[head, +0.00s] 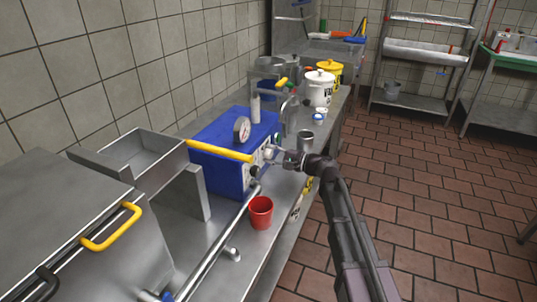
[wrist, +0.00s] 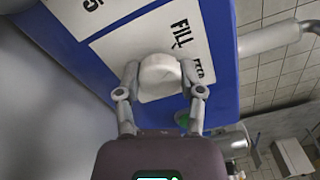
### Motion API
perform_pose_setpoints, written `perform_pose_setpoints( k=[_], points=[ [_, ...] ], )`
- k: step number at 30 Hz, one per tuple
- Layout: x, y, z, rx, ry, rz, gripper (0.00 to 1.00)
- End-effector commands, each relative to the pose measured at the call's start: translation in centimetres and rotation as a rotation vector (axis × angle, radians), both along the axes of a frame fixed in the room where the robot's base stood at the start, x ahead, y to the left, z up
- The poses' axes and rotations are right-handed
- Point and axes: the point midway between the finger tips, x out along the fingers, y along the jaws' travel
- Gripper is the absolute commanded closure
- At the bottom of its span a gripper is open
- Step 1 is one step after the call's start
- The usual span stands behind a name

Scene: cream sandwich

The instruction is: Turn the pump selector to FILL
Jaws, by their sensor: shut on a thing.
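The pump is a blue box (head: 222,130) on the steel bench, with a round gauge on top; its blue casing also edges the wrist view (wrist: 222,60). The selector is a white round knob (wrist: 160,72) on the pump's white label panel (wrist: 140,40). The word FILL (wrist: 181,34) is printed beside the knob, and another word, partly hidden and seemingly FEED (wrist: 197,72), is near the right finger. My gripper (wrist: 158,78) is shut on the knob, one finger on each side. In the head view my gripper (head: 283,157) reaches the pump's front. The knob's pointing direction is unclear.
A yellow-handled lever (head: 220,151) crosses the pump's front. White and yellow tubs (head: 319,88) stand farther along the bench. The tiled floor to the right is clear.

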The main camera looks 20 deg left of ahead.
Motion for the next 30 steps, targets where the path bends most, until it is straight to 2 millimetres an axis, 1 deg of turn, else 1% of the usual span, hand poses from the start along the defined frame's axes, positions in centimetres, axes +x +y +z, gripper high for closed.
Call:
perform_pose_setpoints(
  k=[1, 14, 15, 17, 18, 19, 30],
  points=[
    [-0.11, -0.3, -0.16, -0.007, -0.012, -0.001, 0.98],
    [-0.11, -0.3, -0.17, -0.008, -0.026, -0.001, 0.98],
    [-0.11, -0.3, -0.17, -0.008, -0.026, -0.001, 0.47],
    [-0.12, -0.28, -0.16, -0.007, -0.025, 0.0, 0.29],
    [-0.11, -0.25, -0.15, -0.006, -0.026, 0.0, 0.17],
    [-0.1, -0.23, -0.13, -0.006, -0.025, 0.0, 0.15],
    [-0.04, -0.1, -0.04, -0.003, -0.023, -0.001, 0.15]
  ],
)
